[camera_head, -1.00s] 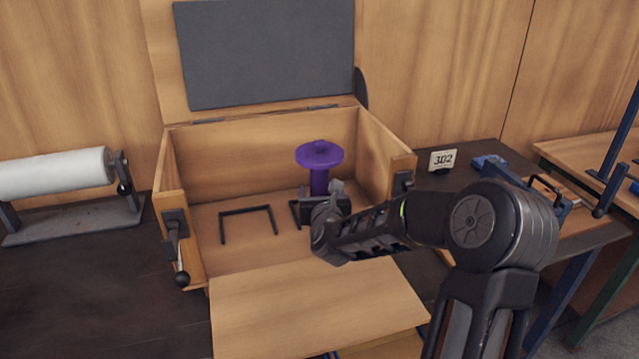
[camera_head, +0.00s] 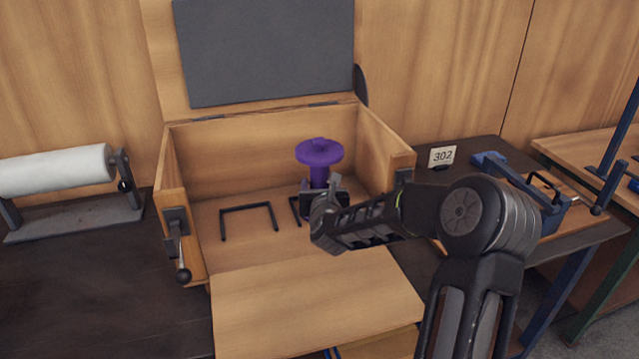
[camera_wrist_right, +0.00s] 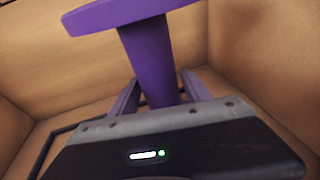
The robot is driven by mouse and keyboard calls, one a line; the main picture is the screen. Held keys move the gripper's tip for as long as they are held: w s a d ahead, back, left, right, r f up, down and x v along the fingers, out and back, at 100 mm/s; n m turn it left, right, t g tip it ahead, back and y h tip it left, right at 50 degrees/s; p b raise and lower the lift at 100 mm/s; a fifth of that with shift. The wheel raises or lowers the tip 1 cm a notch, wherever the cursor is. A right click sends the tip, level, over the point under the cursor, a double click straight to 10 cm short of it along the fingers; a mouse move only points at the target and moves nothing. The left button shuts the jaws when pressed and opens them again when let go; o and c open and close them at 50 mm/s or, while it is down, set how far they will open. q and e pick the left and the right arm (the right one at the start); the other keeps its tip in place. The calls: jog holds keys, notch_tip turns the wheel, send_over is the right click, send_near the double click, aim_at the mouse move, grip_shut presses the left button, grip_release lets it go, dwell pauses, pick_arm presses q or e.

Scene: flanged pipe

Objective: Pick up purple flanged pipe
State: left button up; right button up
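The purple flanged pipe (camera_head: 319,176) stands upright in the right part of the open wooden box (camera_head: 240,262), with a wide round flange on top. My right gripper (camera_head: 325,192) has come in from the right and is low at the pipe's stem, below the flange. In the right wrist view the pipe's stem (camera_wrist_right: 153,62) lies between the two fingers of the right gripper (camera_wrist_right: 160,85). The fingers look open, with small gaps beside the stem. The pipe's lower end is hidden by the gripper. My left gripper is not in view.
A black wire bracket (camera_head: 248,210) stands on the box floor to the left; another is partly hidden near the pipe. The box's side walls and raised lid (camera_head: 265,50) surround the space. A white roll (camera_head: 55,172) stands left, a blue clamp (camera_head: 530,185) right.

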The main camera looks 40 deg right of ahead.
grip_shut()
dwell(0.4)
jog(key=shift+r, duration=0.1)
dwell(0.3)
